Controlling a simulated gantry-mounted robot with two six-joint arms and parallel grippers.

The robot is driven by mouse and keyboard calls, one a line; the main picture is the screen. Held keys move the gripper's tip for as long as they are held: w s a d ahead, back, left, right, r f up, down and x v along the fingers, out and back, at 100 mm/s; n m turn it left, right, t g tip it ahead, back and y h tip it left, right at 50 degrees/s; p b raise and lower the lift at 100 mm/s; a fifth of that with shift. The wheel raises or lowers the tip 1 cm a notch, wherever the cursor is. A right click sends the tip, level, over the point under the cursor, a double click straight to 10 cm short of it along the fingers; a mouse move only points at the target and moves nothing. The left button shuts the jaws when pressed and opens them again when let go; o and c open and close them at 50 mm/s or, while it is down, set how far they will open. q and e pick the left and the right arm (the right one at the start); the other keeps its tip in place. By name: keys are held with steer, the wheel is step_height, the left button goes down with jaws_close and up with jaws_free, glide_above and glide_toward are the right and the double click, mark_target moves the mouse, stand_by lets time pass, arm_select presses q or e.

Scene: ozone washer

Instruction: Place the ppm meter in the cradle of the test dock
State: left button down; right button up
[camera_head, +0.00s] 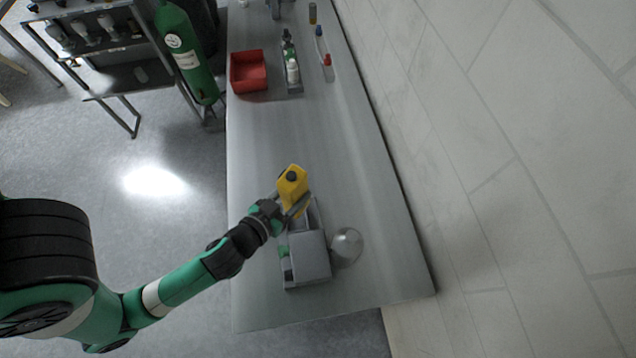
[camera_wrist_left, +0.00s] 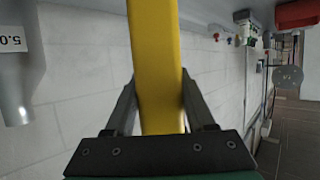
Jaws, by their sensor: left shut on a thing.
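The ppm meter, a yellow block with a dark round spot on it (camera_head: 293,184), is held by my left gripper (camera_head: 294,205) over the bench. In the left wrist view the yellow meter (camera_wrist_left: 157,60) stands between the two fingers of the left gripper (camera_wrist_left: 158,108), which are shut on it. A grey box-shaped unit (camera_head: 309,257), which looks like the test dock, sits on the bench just below the gripper in the head view. Its upper part by the meter is partly hidden by the gripper and meter, so I cannot tell whether they touch. My right gripper is not in view.
A clear round glass (camera_head: 346,244) stands right beside the dock. A red bin (camera_head: 248,71) and a rack with small bottles (camera_head: 291,70) stand farther up the bench (camera_head: 330,130). The bench between them and the meter is clear. A tiled wall borders the right side.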

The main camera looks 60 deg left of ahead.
arm_select(q)
steer(key=shift+w+a, duration=0.2)
steer(key=shift+a, duration=0.1)
steer(key=w+a+f+b, duration=0.1)
steer(key=w+a+f, duration=0.8)
steer(key=f, duration=0.4)
steer(key=shift+w+a, duration=0.35)
steer(key=shift+a, duration=0.15)
steer(key=shift+f, duration=0.15)
steer(key=shift+c, duration=1.2)
jaws_free()
